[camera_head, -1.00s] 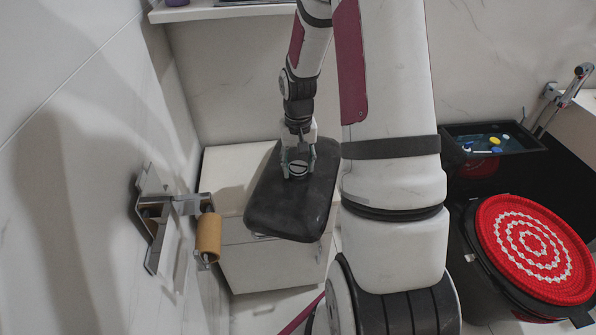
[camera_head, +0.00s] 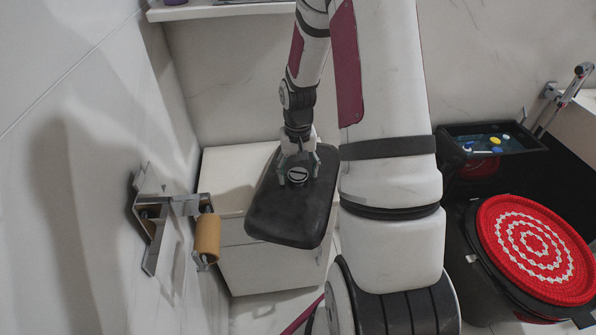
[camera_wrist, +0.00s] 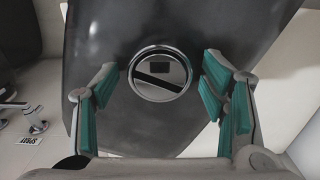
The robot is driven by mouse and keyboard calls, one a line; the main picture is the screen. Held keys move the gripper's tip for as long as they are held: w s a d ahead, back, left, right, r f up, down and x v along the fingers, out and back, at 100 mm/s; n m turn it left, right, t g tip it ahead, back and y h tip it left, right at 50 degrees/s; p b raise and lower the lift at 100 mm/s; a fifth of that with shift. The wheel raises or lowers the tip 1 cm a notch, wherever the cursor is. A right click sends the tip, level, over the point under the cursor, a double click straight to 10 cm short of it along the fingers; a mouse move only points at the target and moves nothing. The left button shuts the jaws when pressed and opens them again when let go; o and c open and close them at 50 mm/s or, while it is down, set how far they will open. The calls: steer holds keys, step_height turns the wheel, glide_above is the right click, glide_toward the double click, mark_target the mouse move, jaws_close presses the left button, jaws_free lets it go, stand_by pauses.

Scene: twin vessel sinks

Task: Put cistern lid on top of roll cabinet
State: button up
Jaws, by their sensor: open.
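The cistern lid is a black rounded slab (camera_head: 290,215) with a round chrome button (camera_head: 297,175). In the head view it rests tilted on top of the white roll cabinet (camera_head: 228,172), its front part sticking out past the cabinet's front edge. My gripper (camera_head: 298,158) is just above the lid at the button, open. In the wrist view the open green-padded fingers (camera_wrist: 165,98) stand on either side of the button, apart from it, over the lid (camera_wrist: 200,25). Part of the cabinet top is hidden under the lid.
A paper roll on a metal wall holder (camera_head: 207,238) stands at the left, close to the cabinet. A shelf (camera_head: 225,11) hangs above. At the right are a round red-and-white cover (camera_head: 535,248) and a black tray (camera_head: 495,140).

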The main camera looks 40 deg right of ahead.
mark_target(298, 174)
step_height(298, 174, up, 12)
steer(key=p, duration=0.3)
steer(key=s+a+r+n, duration=0.2)
steer(key=s+a+r, duration=0.1)
steer(key=a+r, duration=0.45)
steer(key=s+a+r+n, duration=0.1)
steer(key=s+a+r, duration=0.2)
steer(key=s, duration=0.4)
steer(key=s+a+r+n, duration=0.2)
steer(key=s+a+r, duration=0.1)
steer(key=s+a, duration=0.3)
steer(key=s+a+r+n+t, duration=0.1)
steer(key=s+a+r, duration=0.2)
steer(key=s, duration=0.7)
steer(key=shift+a+r+n, duration=0.3)
steer(key=shift+a, duration=0.95)
steer(key=shift+s, duration=0.1)
